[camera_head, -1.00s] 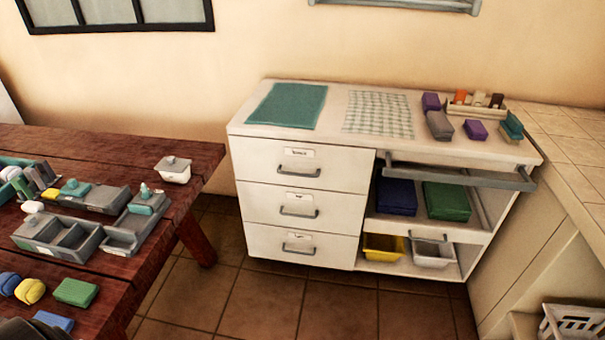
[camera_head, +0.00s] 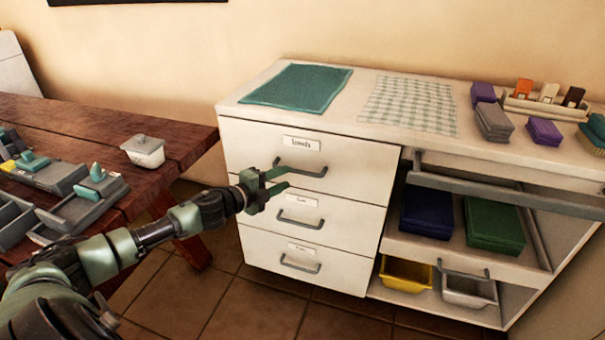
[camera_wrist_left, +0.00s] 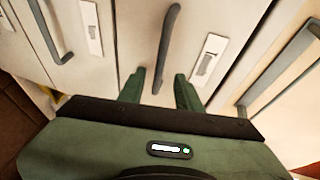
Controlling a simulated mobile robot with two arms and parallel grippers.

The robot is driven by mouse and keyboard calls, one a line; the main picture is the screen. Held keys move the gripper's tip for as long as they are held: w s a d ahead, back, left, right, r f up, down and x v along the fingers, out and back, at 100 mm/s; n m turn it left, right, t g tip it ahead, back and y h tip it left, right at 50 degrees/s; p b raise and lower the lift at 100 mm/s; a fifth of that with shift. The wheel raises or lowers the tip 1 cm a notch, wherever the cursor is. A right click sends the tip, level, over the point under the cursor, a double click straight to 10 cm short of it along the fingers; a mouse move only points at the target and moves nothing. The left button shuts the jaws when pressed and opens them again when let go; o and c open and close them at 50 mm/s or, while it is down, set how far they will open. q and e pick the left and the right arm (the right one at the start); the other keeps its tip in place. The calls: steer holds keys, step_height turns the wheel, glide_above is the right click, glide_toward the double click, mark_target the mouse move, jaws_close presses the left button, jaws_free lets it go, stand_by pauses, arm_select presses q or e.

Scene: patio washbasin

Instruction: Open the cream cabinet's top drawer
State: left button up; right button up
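The cream cabinet (camera_head: 228,190) has a column of three drawers, all shut. The top drawer (camera_head: 355,165) has a label and a grey bar handle (camera_head: 300,170). My left gripper (camera_head: 284,180) is in front of the drawers, just below and left of the top handle in the head view. Its green fingers are spread and hold nothing. In the left wrist view, a grey handle (camera_wrist_left: 168,45) lies ahead, in line with the gap between the fingertips (camera_wrist_left: 160,88). I cannot tell whether they touch it. My right gripper is not in view.
A teal mat (camera_head: 297,88) and a checked cloth (camera_head: 410,104) lie on the cabinet top.

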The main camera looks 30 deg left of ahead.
mark_target(298, 172)
arm_select(q)
steer(key=shift+x, duration=3.55)
steer(key=shift+f, duration=0.1)
jaws_close()
